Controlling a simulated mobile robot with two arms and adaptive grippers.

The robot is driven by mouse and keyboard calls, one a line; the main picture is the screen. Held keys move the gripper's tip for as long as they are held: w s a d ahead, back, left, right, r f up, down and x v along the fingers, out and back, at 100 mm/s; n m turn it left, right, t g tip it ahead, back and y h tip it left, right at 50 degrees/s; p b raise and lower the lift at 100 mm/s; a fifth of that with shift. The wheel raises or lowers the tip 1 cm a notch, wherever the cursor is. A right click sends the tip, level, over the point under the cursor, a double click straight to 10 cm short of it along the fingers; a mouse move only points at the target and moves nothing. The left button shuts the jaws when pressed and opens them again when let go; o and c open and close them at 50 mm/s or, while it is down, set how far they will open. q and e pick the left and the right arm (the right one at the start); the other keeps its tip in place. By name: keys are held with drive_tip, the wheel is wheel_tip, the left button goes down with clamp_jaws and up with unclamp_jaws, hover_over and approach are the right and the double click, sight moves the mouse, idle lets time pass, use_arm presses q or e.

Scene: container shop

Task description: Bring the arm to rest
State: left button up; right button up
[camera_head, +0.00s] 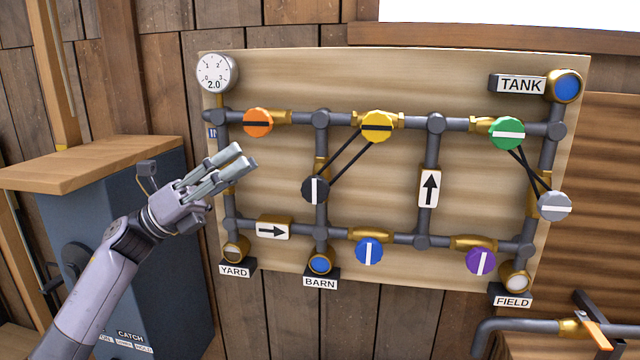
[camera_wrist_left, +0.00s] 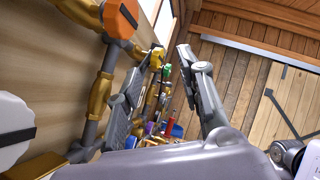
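My left gripper (camera_head: 245,156) is raised in front of the left part of the pipe board (camera_head: 270,190), below and left of the orange valve knob (camera_head: 258,122). In the left wrist view its two fingers (camera_wrist_left: 170,52) stand apart with nothing between them. My left arm reaches up from the bottom left. The orange knob also shows in the left wrist view (camera_wrist_left: 120,16), left of the fingers and apart from them. No object is held. My right gripper is in neither view.
A round gauge (camera_head: 217,73) reading 2.0 sits at the board's upper left. Knobs in yellow (camera_head: 377,126), green (camera_head: 507,133), blue (camera_head: 369,251) and purple (camera_head: 480,261) project from the pipes. A blue cabinet (camera_head: 160,270) with a wooden top (camera_head: 90,162) stands left, behind my arm.

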use_arm(q)
drive_tip(key=w+a+f+n+t+y, duration=0.2)
drive_tip(key=f+n+t+y, duration=0.65)
drive_tip(key=n, duration=0.55)
drive_tip(key=w+a+f+n+t+y, duration=0.1)
drive_tip(key=f+n+t+y, duration=0.65)
drive_tip(key=f+n, duration=0.4)
drive_tip(key=s+a+f+n+g+y, duration=0.2)
drive_tip(key=s+f+n+y, duration=0.1)
drive_tip(key=f+n, duration=0.3)
drive_tip(key=s+a+f+n+g+y, duration=0.1)
drive_tip(key=s+f+n+g+y, duration=0.2)
drive_tip(key=f, duration=0.5)
drive_tip(key=s+a+f+n+g+y, duration=0.2)
drive_tip(key=s+f+n+g, duration=0.35)
drive_tip(key=s+f, duration=0.7)
drive_tip(key=s+f+n+g, duration=0.2)
drive_tip(key=s+f+g, duration=0.1)
drive_tip(key=s, duration=0.7)
drive_tip(key=s+f+n+g, duration=0.15)
drive_tip(key=s+g, duration=0.25)
drive_tip(key=s, duration=0.5)
wheel_tip(320, 180, down, 26)
drive_tip(key=s+d, duration=0.1)
drive_tip(key=s+a+f+g, duration=0.2)
drive_tip(key=s+a+f, duration=0.1)
drive_tip(key=s+f, duration=1.4)
drive_tip(key=shift+s+m, duration=0.2)
drive_tip(key=shift+m, duration=0.25)
